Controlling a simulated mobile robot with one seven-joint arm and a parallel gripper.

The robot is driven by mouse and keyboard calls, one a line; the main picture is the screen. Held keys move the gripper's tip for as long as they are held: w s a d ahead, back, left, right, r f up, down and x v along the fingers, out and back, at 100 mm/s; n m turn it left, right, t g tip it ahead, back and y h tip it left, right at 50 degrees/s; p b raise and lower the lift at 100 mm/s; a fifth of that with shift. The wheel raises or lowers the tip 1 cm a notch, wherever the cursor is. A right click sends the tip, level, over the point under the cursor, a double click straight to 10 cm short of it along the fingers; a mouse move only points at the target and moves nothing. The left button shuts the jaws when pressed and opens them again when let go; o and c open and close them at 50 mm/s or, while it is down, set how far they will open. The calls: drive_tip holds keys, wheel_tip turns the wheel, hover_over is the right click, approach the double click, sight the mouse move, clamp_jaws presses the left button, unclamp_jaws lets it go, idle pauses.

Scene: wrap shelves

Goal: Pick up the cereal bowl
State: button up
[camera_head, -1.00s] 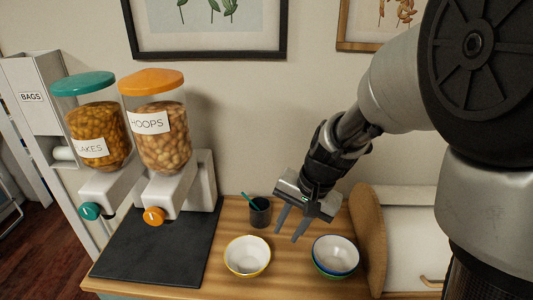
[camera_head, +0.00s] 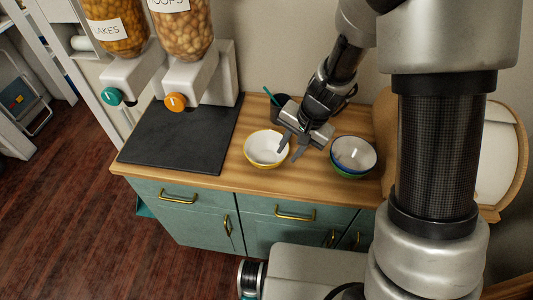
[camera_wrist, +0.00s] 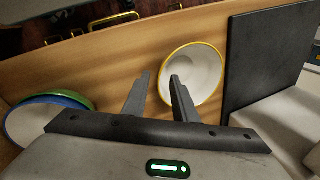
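A white bowl with a yellow rim (camera_head: 266,150) stands upright and empty on the wooden counter. It also shows in the wrist view (camera_wrist: 198,80). Nested bowls with blue and green rims (camera_head: 353,156) stand to its right; they show at the left of the wrist view (camera_wrist: 40,118). My gripper (camera_head: 290,151) is open and empty at the right side of the yellow-rimmed bowl. In the wrist view my fingers (camera_wrist: 159,76) are apart, one overlapping the bowl's inside and the other outside its rim. I cannot tell whether either finger touches it.
A dark cup with a teal stick (camera_head: 279,106) stands just behind my gripper. A black mat (camera_head: 183,135) lies left, below two dispensers (camera_head: 168,102). A round wooden board (camera_head: 386,125) stands right of the nested bowls. Teal drawers (camera_head: 180,205) are below the counter's front edge.

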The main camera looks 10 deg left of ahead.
drive_tip(key=x, duration=0.4)
drive_tip(key=shift+w+a, duration=0.15)
drive_tip(key=shift+r, duration=0.1)
clamp_jaws()
